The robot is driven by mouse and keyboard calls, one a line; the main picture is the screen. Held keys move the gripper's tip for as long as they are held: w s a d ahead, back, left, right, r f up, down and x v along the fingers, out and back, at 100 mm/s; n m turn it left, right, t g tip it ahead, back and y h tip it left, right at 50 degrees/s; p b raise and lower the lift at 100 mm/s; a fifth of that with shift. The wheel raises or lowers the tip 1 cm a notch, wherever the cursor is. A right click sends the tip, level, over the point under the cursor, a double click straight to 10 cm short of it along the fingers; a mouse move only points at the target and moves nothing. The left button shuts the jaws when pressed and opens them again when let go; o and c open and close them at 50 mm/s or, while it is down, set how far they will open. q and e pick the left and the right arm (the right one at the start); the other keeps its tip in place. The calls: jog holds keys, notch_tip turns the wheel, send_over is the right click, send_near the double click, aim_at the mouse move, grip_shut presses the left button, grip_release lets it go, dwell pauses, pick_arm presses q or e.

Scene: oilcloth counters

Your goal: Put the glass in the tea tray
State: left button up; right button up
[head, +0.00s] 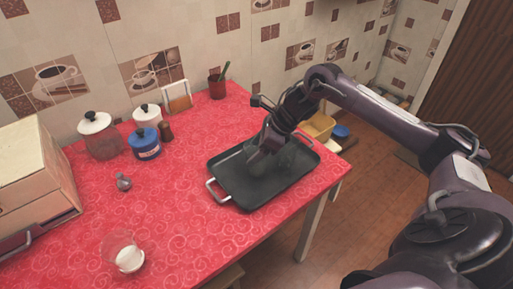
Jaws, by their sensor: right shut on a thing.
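The tea tray (243,192) is a dark rectangular tray with light metal handles, lying on the red counter near its right end. My right gripper (268,147) reaches down over the tray from the right. It is shut on a see-through glass (287,156), which shows only faintly against the dark tray. I cannot tell whether the glass touches the tray floor. My left gripper is out of view.
A clear cup with white in it (129,259) stands at the front left.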

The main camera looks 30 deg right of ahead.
jog(key=o, duration=1.1)
jog(key=shift+o, duration=0.2)
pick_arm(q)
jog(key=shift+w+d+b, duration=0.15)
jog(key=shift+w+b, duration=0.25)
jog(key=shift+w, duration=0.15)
pick_arm(e)
jog(key=v, duration=1.2)
